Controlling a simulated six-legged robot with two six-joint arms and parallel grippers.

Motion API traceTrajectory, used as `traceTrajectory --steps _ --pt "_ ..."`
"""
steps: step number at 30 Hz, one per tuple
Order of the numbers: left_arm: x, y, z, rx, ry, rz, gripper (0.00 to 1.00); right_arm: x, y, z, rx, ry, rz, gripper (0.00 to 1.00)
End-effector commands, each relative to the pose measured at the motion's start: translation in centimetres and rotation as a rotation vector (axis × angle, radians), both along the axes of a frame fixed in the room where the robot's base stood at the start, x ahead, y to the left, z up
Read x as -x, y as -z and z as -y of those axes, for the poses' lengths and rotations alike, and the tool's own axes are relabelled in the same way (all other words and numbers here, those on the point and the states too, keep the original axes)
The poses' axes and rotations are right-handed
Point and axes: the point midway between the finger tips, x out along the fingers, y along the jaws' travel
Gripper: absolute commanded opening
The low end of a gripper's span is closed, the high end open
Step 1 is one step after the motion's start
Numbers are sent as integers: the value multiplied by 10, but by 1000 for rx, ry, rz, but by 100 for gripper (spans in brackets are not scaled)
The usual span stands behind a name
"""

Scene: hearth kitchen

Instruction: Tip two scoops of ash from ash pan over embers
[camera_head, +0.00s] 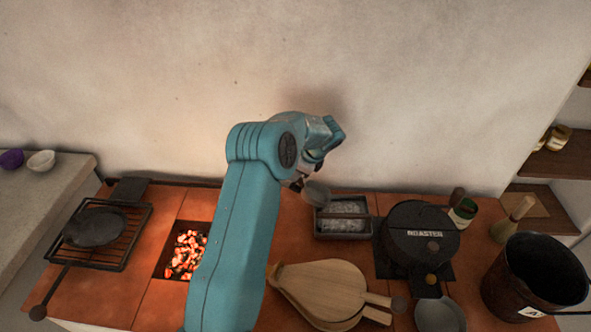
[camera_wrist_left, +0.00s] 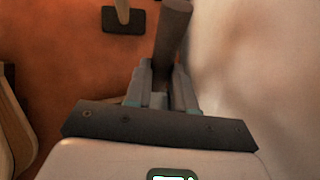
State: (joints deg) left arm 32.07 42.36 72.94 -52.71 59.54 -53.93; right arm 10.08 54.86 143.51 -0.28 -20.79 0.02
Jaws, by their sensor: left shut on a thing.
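The ash pan (camera_head: 318,231) is a grey rectangular tray holding pale grey ash (camera_head: 342,211), right of my arm in the head view. Orange glowing embers (camera_head: 186,252) lie in a square recess left of my arm, which partly hides them. My left gripper (camera_head: 297,184) is shut on a scoop with a grey round bowl (camera_head: 316,193), held near the pan's far left corner. In the left wrist view, the fingers (camera_wrist_left: 168,88) grip a thick dark handle (camera_wrist_left: 173,35). I cannot tell whether the bowl holds ash. My right gripper is not in view.
A grill rack with a dark pan (camera_head: 95,227) stands left of the embers. A black roaster (camera_head: 418,232) is right of the ash pan, with wooden bellows (camera_head: 320,290) in front. A black bucket (camera_head: 535,275) stands far right. The wall is close behind.

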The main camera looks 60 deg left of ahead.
Motion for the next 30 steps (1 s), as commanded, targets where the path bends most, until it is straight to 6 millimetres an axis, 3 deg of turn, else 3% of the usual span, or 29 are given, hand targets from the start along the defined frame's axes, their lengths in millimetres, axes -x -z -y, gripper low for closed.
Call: traceTrajectory --steps 11,30 --pt "-11 26 11 0 1 0 0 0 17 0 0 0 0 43" --pt "-46 27 45 0 1 0 0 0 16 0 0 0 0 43"
